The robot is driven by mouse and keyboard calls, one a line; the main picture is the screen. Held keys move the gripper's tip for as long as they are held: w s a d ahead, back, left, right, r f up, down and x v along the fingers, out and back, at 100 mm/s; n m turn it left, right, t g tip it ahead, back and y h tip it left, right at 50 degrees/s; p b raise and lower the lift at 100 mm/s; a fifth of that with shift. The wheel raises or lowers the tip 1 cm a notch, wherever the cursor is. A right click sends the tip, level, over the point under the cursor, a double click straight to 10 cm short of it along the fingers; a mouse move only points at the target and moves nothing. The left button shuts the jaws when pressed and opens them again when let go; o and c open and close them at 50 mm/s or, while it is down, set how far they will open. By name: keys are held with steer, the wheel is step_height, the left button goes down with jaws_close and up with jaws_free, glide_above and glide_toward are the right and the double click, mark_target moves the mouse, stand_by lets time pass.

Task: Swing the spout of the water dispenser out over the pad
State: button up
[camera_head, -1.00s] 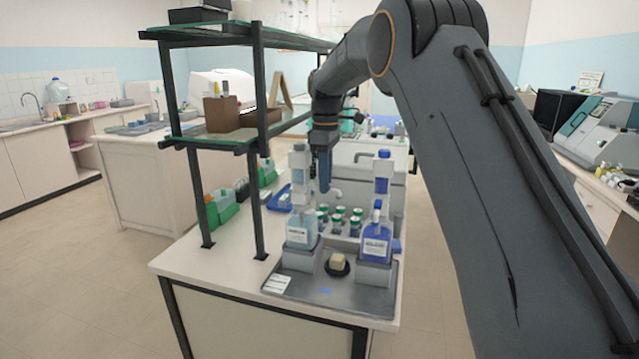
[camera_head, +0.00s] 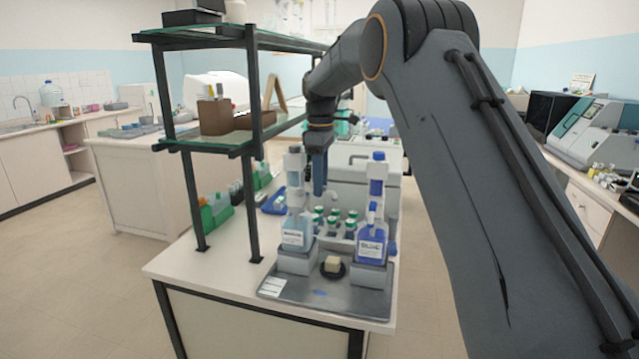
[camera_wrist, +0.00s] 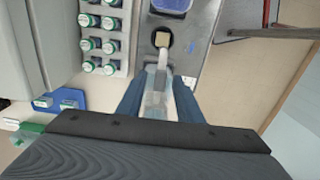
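The water dispenser (camera_head: 297,235) is the pale-blue bottle with a clear column at the left of the tray. Its pale curved spout (camera_head: 332,194) reaches right from the column, and in the wrist view the spout (camera_wrist: 163,57) points at the pad. The pad (camera_head: 332,266) is a small beige block on a round black base; it also shows in the wrist view (camera_wrist: 162,39). My gripper (camera_head: 319,186) hangs fingers-down just right of the column. In the wrist view its two blue fingers (camera_wrist: 163,78) stand apart, one each side of the spout's inner part. Contact is unclear.
A dark-blue dispenser bottle (camera_head: 372,243) stands right of the pad on the grey tray (camera_head: 325,292). Several green-capped jars (camera_head: 334,217) stand behind. A dark-framed shelf (camera_head: 249,150) rises on the left. The tray's front part is mostly clear.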

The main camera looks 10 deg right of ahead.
step_height(320, 180, up, 8)
steer(key=shift+f+b, duration=0.2)
steer(key=shift+b, duration=1.05)
